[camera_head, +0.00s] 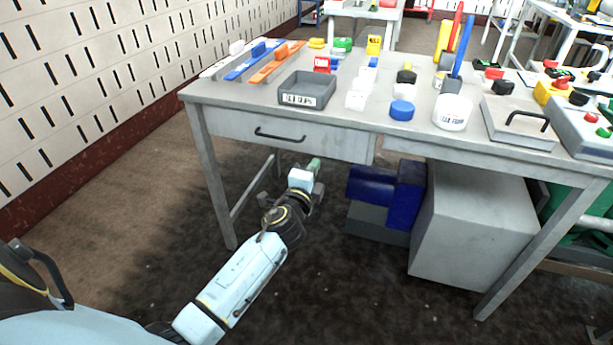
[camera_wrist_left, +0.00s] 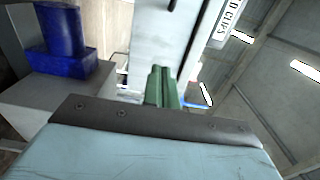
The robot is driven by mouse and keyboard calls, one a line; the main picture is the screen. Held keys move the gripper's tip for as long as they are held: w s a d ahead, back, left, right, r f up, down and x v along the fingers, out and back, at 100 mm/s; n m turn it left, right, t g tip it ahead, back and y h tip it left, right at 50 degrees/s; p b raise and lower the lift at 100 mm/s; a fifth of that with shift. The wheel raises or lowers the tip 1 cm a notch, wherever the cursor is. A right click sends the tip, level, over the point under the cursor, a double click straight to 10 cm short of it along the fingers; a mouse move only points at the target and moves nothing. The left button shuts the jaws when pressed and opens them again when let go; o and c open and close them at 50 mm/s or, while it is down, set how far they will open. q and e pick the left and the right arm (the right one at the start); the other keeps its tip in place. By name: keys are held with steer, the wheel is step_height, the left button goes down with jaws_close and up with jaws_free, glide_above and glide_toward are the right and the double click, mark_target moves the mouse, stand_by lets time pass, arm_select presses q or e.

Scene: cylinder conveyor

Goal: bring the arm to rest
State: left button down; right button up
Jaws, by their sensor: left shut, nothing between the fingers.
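My left gripper (camera_head: 314,165) is in the head view, in front of the table and below the level of its top, near the drawer. Its green fingers also show in the left wrist view (camera_wrist_left: 162,88). They are together with nothing between them. My left arm comes in from the bottom left and reaches up to the gripper. The gripper is apart from the objects on the table. My right gripper is in neither view.
The grey table (camera_head: 340,118) holds a grey bin (camera_head: 306,100), a white cup (camera_head: 452,118), a blue cylinder (camera_head: 402,110) and several small parts. Its drawer (camera_head: 300,134) is shut. A blue object (camera_head: 385,187) and a grey box (camera_head: 470,225) stand beneath. The floor at left is clear.

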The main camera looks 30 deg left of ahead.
arm_select(q)
steer(key=shift+v, duration=2.15)
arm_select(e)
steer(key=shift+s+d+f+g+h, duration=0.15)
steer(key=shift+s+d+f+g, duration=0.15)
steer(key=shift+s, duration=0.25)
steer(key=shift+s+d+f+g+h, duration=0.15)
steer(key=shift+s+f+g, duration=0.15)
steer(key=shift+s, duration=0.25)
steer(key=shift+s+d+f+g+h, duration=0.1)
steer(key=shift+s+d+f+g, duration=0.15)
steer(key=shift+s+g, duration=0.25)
